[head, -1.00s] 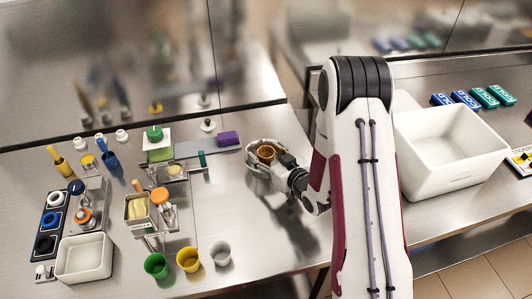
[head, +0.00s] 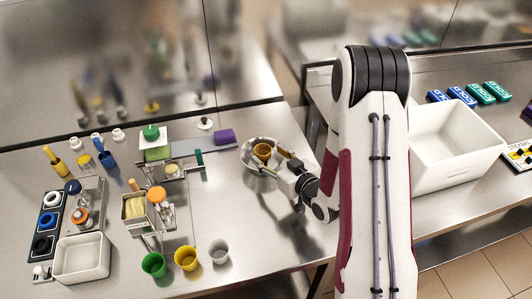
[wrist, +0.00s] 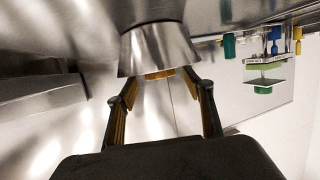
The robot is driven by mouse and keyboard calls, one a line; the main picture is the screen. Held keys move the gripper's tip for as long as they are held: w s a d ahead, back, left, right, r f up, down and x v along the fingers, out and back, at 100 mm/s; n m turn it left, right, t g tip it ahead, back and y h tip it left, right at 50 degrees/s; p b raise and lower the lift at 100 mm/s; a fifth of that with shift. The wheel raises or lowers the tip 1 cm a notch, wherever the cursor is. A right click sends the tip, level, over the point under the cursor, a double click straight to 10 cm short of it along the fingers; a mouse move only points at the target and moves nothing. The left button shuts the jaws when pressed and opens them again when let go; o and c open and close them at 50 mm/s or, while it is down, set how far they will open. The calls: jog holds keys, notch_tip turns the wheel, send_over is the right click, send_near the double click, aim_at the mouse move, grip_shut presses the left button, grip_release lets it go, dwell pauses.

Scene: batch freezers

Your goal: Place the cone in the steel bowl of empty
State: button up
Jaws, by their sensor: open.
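The brown-orange cone (head: 262,151) sits inside the steel bowl (head: 248,161) on the right part of the left steel table. The cone's top edge shows past the bowl's rim. My gripper (head: 286,160) is open and empty at the right side of the bowl, apart from the cone. In the wrist view, which looks upside down, the bowl (wrist: 158,45) hangs beyond my open gripper (wrist: 162,88), and a strip of the cone (wrist: 160,75) shows at its rim. The cone's lower part is hidden by the bowl.
Green (head: 154,264), yellow (head: 186,258) and grey (head: 219,251) cups stand at the table's front. A purple block (head: 224,136) lies left of the bowl. A white bin (head: 455,150) stands on the right table. The table in front of the bowl is clear.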

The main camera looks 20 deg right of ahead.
jog(key=shift+v, duration=1.35)
jog(key=shift+w+d+r, duration=0.1)
jog(key=shift+r, duration=0.1)
jog(key=shift+w+d+r+g+h, duration=0.1)
jog(key=shift+r+g+h, duration=0.05)
jog(key=shift+r, duration=0.25)
jog(key=shift+w+d+r+g+h, duration=0.1)
jog(key=shift+d+r+g+h, duration=0.05)
jog(key=shift+r, duration=0.25)
jog(key=s+d+r+m+g+h, duration=0.1)
jog(key=s+r+g+h, duration=0.1)
jog(key=s+r, duration=0.4)
jog(key=s+d+r+m+g+h, duration=0.1)
jog(key=s+d+r+g+h, duration=0.2)
jog(key=r, duration=0.6)
jog(key=s+a+r+g, duration=0.1)
jog(key=s+a+r, duration=0.1)
jog(key=s, duration=0.9)
jog(key=s+a+r+m+g+y, duration=0.1)
jog(key=s+a+r, duration=0.2)
jog(key=s, duration=0.8)
jog(key=shift+s+a+g, duration=0.2)
jog(key=shift+a+g, duration=0.2)
jog(key=shift+a, duration=0.45)
jog(key=shift+r, duration=0.1)
